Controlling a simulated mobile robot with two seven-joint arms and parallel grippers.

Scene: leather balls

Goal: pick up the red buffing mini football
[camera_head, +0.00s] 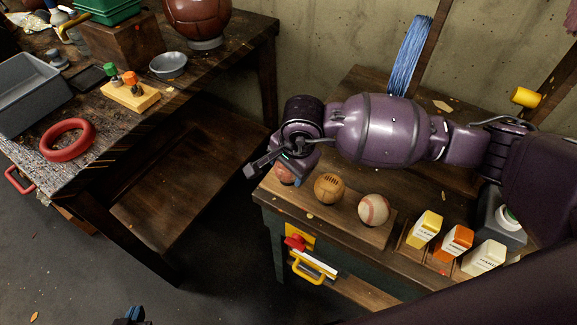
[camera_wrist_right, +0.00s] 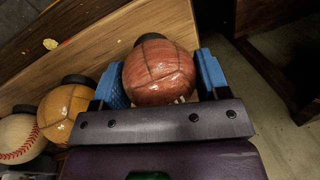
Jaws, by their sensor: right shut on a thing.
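The red buffing mini football (camera_wrist_right: 158,70) is a reddish-brown ball with dark seams, between the two blue fingers of my right gripper (camera_wrist_right: 162,80) in the right wrist view. The fingers press on both its sides. In the head view the red ball (camera_head: 285,175) is mostly hidden under my right gripper (camera_head: 282,170), at the left end of a wooden board. I cannot tell whether it touches the board. My left gripper (camera_head: 131,315) shows only as a small blue and dark tip at the bottom edge of the head view.
A tan ball (camera_head: 329,188) and a white baseball (camera_head: 374,210) sit on the wooden board (camera_head: 345,222), right of the red ball. Several small bottles (camera_head: 457,243) stand further right. A bench (camera_head: 110,130) with a red ring (camera_head: 68,140) stands left, across a gap.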

